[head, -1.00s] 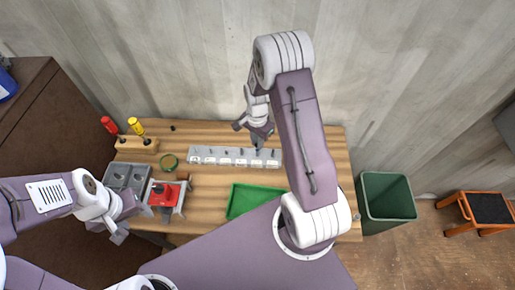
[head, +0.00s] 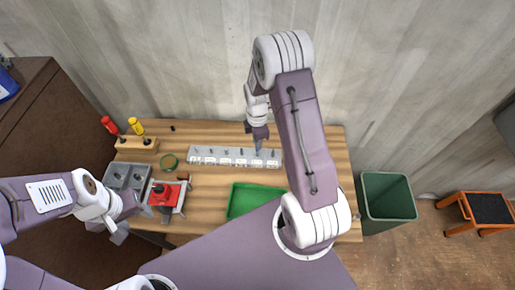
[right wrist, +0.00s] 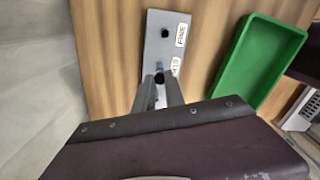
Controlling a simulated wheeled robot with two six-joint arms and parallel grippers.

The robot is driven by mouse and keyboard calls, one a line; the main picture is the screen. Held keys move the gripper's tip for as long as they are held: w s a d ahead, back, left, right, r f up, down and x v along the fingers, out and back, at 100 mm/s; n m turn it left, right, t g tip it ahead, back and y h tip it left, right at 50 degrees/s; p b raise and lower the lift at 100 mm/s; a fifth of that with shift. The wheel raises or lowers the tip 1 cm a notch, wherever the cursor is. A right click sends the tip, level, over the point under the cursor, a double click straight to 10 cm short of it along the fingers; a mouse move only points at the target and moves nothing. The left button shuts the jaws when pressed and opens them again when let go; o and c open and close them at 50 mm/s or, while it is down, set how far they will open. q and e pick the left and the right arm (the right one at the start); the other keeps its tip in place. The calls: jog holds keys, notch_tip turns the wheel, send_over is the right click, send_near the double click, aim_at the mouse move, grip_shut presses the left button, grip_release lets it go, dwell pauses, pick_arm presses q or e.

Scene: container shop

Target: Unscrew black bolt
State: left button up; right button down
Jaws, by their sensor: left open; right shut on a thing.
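A long grey strip (head: 207,158) with white labels and several small upright bolts lies along the back of the wooden table. My right gripper (head: 258,148) points down at the strip's right part. In the right wrist view its fingertips (right wrist: 160,82) are shut around a small dark bolt (right wrist: 159,76), beside a label on the strip's end (right wrist: 152,50). Whether this bolt is still seated is hidden. Another black bolt (right wrist: 165,33) stands farther along the strip. My left gripper (head: 135,225) is open and empty at the table's front left, near a red block (head: 163,192) in a grey fixture.
A green tray (head: 232,204) lies front right of the strip. A green bin (head: 387,198) stands right of the table.

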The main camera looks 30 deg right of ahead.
jog(key=c, duration=1.3)
grip_release()
jog(key=shift+c, duration=1.3)
